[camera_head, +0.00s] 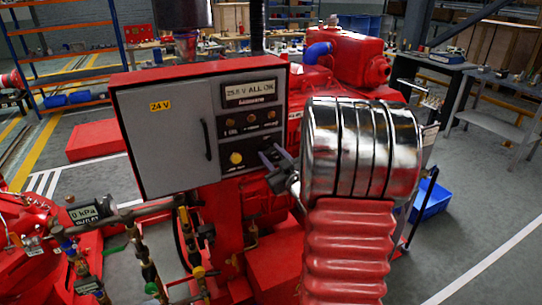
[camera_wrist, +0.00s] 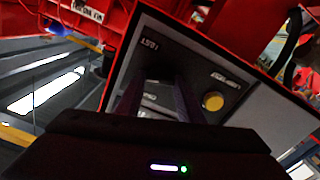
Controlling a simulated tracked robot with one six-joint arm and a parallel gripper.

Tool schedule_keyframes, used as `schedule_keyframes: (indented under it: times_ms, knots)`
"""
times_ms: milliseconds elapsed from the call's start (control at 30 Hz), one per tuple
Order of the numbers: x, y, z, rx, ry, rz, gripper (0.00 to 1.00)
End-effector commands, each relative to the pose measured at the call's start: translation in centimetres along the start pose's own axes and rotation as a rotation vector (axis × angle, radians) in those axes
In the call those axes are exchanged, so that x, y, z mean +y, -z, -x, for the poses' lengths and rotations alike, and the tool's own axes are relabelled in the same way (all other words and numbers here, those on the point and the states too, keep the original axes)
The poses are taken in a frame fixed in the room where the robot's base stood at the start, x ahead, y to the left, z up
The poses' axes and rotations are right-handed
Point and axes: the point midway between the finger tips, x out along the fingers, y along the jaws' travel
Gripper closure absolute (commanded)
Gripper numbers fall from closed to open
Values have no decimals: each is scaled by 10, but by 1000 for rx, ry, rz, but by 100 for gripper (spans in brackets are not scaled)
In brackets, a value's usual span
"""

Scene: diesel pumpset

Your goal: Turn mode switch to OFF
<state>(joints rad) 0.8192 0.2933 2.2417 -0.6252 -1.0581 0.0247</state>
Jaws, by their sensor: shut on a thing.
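The grey control panel (camera_head: 165,145) in its red cabinet has a display reading "ALL OK" (camera_head: 250,90). My gripper (camera_head: 272,157) is at the panel's lower right, right of a yellow knob (camera_head: 236,158). In the wrist view, my gripper's two dark fingers (camera_wrist: 160,85) reach to the dark panel strip, and the yellow knob (camera_wrist: 213,101) is beside them. The fingers are shut on what seems to be the mode switch. The switch itself is hidden by them, so its setting cannot be read.
A door handle (camera_head: 207,140) stands out on the left. Pipes and valves (camera_head: 150,225) fill the lower left. A blue crate (camera_head: 431,199) is on the floor at right, where the floor is mostly clear.

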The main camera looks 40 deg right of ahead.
Motion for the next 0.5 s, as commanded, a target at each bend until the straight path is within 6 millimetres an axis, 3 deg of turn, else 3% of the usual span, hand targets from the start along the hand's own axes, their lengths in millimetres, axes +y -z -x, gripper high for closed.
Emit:
schedule_keyframes:
  times_ms: [500]
  knots:
    - [-4, 0, -1, 3, 4, 488, 88]
